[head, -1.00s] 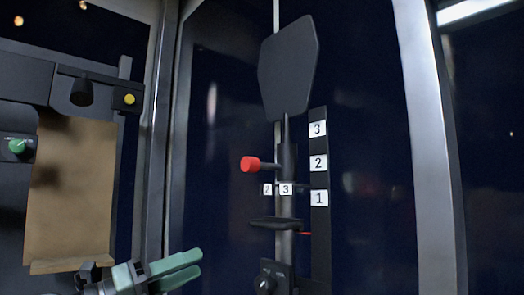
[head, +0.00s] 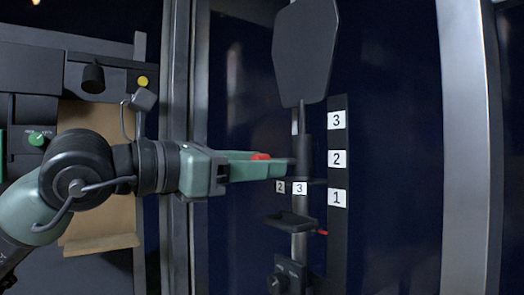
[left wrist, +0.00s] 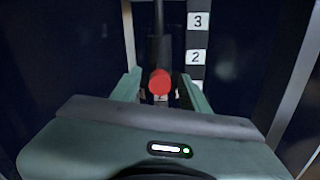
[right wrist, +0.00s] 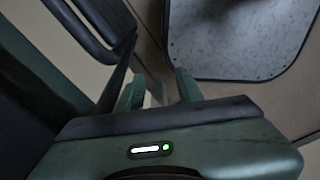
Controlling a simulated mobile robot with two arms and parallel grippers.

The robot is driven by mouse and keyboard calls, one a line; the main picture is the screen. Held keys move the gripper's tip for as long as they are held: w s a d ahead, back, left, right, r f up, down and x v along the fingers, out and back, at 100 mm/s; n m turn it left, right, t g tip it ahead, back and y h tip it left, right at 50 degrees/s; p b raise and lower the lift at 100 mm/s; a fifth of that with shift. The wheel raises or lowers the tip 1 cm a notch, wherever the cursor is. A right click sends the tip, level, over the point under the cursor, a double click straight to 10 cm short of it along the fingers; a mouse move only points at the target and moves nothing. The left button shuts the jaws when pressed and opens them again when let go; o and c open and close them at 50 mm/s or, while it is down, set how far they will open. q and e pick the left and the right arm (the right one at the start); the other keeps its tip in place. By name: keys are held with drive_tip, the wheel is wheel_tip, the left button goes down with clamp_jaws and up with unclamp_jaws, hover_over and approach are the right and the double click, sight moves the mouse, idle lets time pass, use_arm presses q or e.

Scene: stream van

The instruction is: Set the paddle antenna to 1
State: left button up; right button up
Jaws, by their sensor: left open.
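The paddle antenna has a dark flat paddle (head: 304,50) on a vertical mast, with a red-tipped side handle (head: 261,156). Beside it a black scale strip (head: 337,228) carries labels 3, 2 and 1 from top to bottom. A small red pointer (head: 322,232) sits below label 1. A dial with tags 2 and 3 (head: 299,188) shows on the mast. My left gripper (head: 283,168) is open at the red handle. In the left wrist view the red tip (left wrist: 159,82) lies between its two fingers, apart from both. My right gripper (right wrist: 158,88) is open and empty, away from the antenna.
A black knob box (head: 291,275) is at the mast's foot, below a dark shelf-like plate (head: 290,221). Metal posts (head: 465,150) stand on both sides. A brown board (head: 100,225) and a panel with green and yellow knobs are at left.

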use_arm(q)
drive_tip(key=shift+w+d, duration=0.25)
clamp_jaws()
idle(1.4)
